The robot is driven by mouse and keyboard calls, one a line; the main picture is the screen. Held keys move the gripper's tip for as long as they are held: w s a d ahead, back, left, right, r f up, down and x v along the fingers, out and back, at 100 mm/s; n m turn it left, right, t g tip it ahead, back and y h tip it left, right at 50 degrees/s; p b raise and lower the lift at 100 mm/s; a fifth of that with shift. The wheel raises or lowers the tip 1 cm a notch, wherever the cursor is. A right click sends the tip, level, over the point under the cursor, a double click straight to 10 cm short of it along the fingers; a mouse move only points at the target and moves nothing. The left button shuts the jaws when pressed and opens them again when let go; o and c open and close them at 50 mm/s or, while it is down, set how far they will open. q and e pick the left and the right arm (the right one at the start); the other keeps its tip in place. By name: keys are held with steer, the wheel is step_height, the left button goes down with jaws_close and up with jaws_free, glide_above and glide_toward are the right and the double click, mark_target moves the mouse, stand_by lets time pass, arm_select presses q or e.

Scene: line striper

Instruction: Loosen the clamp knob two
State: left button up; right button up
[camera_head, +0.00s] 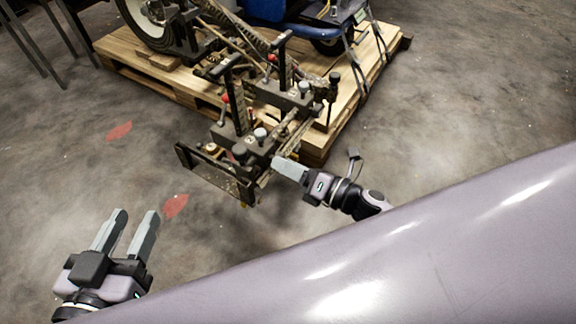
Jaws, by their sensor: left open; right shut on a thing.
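The line striper's dark clamp assembly (243,150) sticks out over the pallet's front corner, with rods, brackets and several knobs. One light grey knob (260,133) sits near its front, and another (304,88) is further back. My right gripper (280,165) reaches in from the right and is shut on a part at the assembly's front right side. Its fingers hide that part, so I cannot tell which knob it is. My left gripper (134,226) is open and empty at the lower left, over the floor and apart from the machine.
The striper's wheel (163,22) and blue body stand on a wooden pallet (357,82). Dark metal legs (32,40) stand at the upper left. My own smooth grey body fills the lower right.

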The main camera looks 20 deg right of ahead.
steer(key=shift+n, duration=0.5)
arm_select(q)
steer(key=shift+f, duration=0.2)
arm_select(e)
steer(key=o, duration=1)
steer(key=shift+s+d, duration=0.1)
arm_select(q)
steer(key=shift+w+d+f+n+g+p, duration=0.1)
steer(key=shift+w+d+n+g+p, duration=0.15)
steer(key=shift+d+p, duration=0.35)
arm_select(e)
steer(key=v, duration=0.7)
